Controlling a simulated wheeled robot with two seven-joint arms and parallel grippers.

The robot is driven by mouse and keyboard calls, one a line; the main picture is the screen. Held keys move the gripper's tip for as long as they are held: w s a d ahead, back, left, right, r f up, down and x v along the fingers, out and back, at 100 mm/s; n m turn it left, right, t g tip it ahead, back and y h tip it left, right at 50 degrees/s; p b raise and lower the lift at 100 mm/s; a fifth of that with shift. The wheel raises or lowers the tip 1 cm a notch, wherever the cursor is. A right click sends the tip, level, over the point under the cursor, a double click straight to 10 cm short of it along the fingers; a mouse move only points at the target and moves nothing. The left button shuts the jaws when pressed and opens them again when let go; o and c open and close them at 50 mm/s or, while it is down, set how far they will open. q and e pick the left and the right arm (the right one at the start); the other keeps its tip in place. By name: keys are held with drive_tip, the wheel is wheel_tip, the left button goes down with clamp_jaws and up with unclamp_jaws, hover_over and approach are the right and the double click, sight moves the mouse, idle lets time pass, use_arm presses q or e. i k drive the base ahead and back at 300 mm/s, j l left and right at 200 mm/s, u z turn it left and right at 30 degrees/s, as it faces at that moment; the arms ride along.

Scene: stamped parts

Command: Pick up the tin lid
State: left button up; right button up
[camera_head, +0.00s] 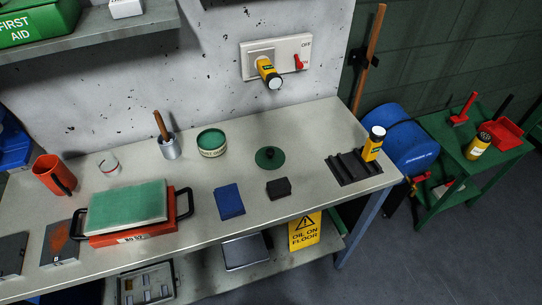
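A small black block (278,188) lies just in front of the lid. Neither of my grippers shows in the head view, so their state cannot be seen.
A blue block (229,201), a green-topped orange tray (130,213), an orange mug (54,174) and a metal pot (170,149) stand left. A black ribbed rack (351,169) with a yellow cylinder (373,146) stands right. Bare bench surrounds the lid's back and right.

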sight(269, 158)
drive_tip(key=k+j+z, duration=0.1)
drive_tip(key=z, duration=0.25)
drive_tip(key=k+z, duration=0.1)
drive_tip(key=z, duration=0.2)
drive_tip(key=k+j+z, duration=0.1)
drive_tip(key=z, duration=0.25)
